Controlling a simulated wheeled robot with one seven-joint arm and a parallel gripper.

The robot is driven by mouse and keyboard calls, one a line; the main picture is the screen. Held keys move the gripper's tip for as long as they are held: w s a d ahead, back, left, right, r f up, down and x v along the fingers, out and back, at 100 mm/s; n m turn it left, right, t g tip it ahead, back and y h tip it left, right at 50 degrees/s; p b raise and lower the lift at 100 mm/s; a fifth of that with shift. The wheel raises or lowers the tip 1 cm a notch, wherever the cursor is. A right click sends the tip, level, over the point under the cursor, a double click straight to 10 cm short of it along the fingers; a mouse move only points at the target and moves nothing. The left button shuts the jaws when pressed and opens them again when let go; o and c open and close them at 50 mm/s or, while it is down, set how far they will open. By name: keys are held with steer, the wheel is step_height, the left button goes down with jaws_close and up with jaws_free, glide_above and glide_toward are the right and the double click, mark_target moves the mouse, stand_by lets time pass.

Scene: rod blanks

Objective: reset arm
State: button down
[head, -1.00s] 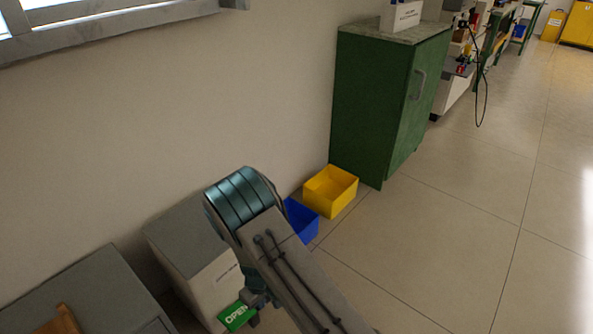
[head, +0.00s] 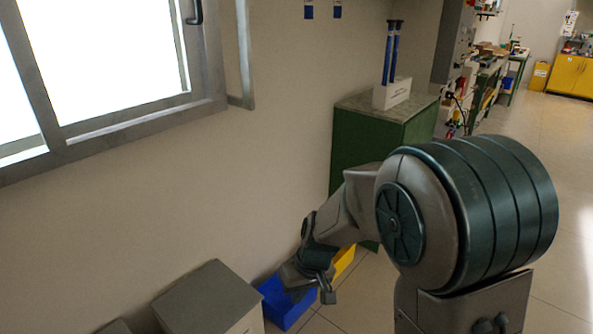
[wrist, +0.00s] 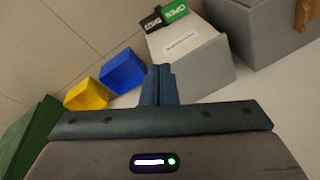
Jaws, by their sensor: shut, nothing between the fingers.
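My gripper (head: 326,286) hangs at the end of my bent arm in the head view, in front of the blue bin as seen from there. In the wrist view its two fingers (wrist: 160,84) are together, with nothing between them. My arm's large rounded joint fills the right middle of the head view. The blue bin (head: 288,303) and the yellow bin (head: 343,260) are on the floor, partly hidden by my arm. Both also show in the wrist view, the blue one (wrist: 123,70) nearer the fingers than the yellow one (wrist: 87,95).
A green cabinet (head: 358,150) stands by the wall. Blue rods (head: 391,50) stand upright in a white holder (head: 392,94) on its top. A grey box (head: 208,297) is at lower left. A green OPEN sign (wrist: 174,11) shows in the wrist view. Floor at far right is clear.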

steer(key=s+d+r+m+h+p, duration=0.1)
steer(key=s+d+r+p, duration=0.3)
steer(key=r, duration=0.4)
steer(key=s+d+r+m+t+p, duration=0.1)
steer(key=s+d+r+p, duration=0.3)
steer(key=r, duration=0.5)
steer(key=s+d+r+m+t+h+p, duration=0.1)
steer(key=s+d+r+p, duration=0.3)
steer(key=r, duration=0.4)
steer(key=shift+s+d+r+m+h, duration=0.2)
steer(key=shift+s+d+m+h, duration=0.1)
steer(key=shift+s+d+m, duration=0.8)
steer(key=shift+w+d, duration=0.15)
steer(key=shift+w, duration=0.05)
